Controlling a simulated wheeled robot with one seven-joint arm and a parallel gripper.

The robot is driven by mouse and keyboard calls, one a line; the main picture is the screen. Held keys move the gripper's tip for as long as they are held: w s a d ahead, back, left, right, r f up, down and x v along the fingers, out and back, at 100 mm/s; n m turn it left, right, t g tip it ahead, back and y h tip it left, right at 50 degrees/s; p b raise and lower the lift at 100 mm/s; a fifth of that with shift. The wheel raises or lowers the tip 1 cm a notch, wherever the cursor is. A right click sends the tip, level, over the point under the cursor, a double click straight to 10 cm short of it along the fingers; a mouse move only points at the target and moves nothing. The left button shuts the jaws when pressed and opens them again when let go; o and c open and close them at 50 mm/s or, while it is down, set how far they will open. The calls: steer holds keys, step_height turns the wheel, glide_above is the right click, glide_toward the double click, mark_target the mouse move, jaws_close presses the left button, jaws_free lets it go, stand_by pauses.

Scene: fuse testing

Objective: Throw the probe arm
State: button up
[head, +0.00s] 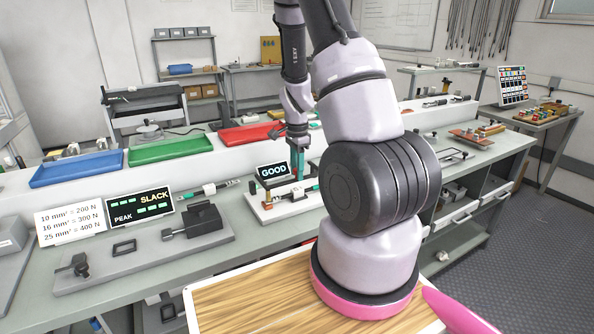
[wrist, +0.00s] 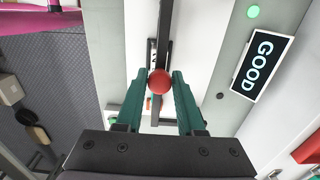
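The probe arm shows in the wrist view as a dark bar (wrist: 165,38) with a red ball knob (wrist: 160,82) at its near end. My gripper (wrist: 160,85) has green fingers, one on each side of the knob. The knob fills the gap between the fingertips, and the fingers look shut on it. In the head view my gripper (head: 297,172) points down over the white tester base (head: 272,210). The knob is hard to make out there. A display (head: 272,171) reading GOOD stands beside the gripper; it also shows in the wrist view (wrist: 262,65), near a lit green lamp (wrist: 253,12).
Red (head: 247,134), green (head: 168,150) and blue (head: 78,170) trays stand on the ledge behind. A SLACK/PEAK display (head: 142,207) and a grey fixture (head: 140,255) are to the left. A wooden-topped surface (head: 250,300) is in front.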

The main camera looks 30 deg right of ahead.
jaws_close()
stand_by(1.2)
